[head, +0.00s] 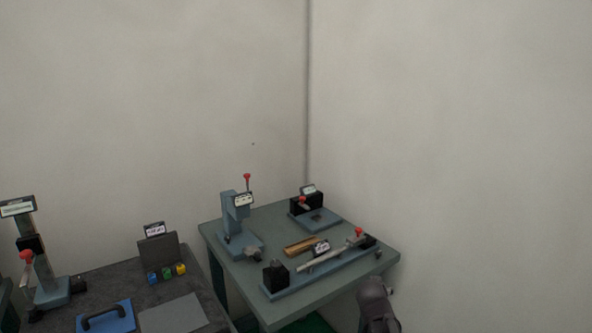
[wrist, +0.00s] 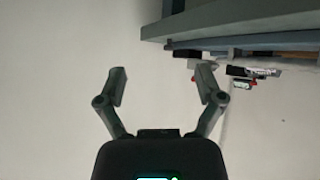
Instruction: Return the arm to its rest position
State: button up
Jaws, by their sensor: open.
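In the head view part of my arm (head: 374,302) shows at the lower front edge of the green table (head: 225,268). My gripper's fingers cannot be made out there. Nothing is between the fingers, and they appear apart from the table and its fixtures.
On the green table stand a blue press-like fixture (head: 238,222), a long blue fixture with a bar (head: 325,262), a black-block fixture (head: 315,210) and a brass-coloured piece (head: 300,245). A dark table (head: 110,280) at left holds coloured cubes (head: 167,272) and a blue handled plate (head: 105,317).

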jog(key=s+a+f+n+g+y+p, duration=0.1)
jog(key=s+a+f+g+y, duration=0.1)
jog(key=s, duration=0.6)
jog(key=s+a+f+n+g+y+p, duration=0.2)
jog(key=s+a+g, duration=0.3)
jog(key=s+g, duration=0.2)
jog(key=s, duration=0.2)
jog(key=shift+s+f+g, duration=0.15)
jog(key=shift+s+g, duration=0.15)
dwell(1.8)
